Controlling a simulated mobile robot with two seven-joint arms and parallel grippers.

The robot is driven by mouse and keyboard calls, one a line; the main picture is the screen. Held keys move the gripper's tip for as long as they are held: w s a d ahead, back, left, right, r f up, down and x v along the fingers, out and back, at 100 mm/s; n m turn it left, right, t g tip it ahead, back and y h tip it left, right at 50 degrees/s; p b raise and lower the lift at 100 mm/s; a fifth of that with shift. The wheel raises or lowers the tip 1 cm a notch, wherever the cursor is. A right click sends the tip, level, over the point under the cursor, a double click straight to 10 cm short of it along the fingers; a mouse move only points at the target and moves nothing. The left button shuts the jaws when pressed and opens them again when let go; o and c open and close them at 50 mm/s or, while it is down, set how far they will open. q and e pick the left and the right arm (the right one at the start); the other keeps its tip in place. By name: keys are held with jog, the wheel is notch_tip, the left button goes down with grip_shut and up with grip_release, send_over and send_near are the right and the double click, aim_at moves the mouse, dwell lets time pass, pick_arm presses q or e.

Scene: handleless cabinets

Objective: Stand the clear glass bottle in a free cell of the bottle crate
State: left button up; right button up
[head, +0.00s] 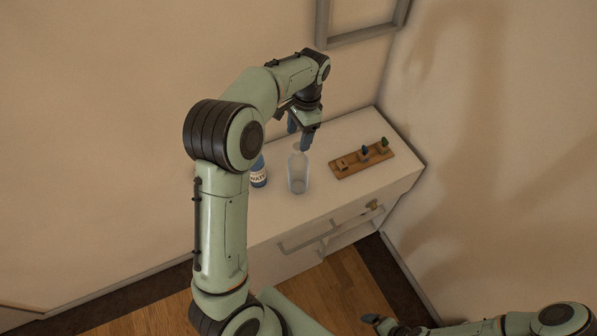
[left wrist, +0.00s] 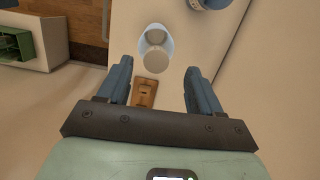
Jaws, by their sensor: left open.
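The clear glass bottle (head: 298,174) stands upright on the white cabinet top. In the left wrist view the bottle (left wrist: 155,44) is seen from above, just beyond my fingertips. My left gripper (head: 300,134) is open and empty above and behind the bottle, fingers pointing down; both fingers also show in the left wrist view (left wrist: 159,67). A green crate with dark cells (left wrist: 14,43), apparently the bottle crate, is cut off at that view's left edge; its contents cannot be made out. My right gripper (head: 382,323) is low at the bottom edge, partly seen.
A blue labelled water bottle (head: 259,174) stands left of the clear bottle, partly behind my left arm. A wooden board with small coloured pegs (head: 345,168) lies to the right. The cabinet (head: 300,226) has rails on its front. A wall (head: 480,130) closes the right side.

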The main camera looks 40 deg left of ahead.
aim_at(298, 146)
pick_arm(q)
jog(key=f, duration=0.5)
jog(key=shift+s+d+f, duration=0.1)
jog(key=shift+s+f, duration=0.25)
grip_shut()
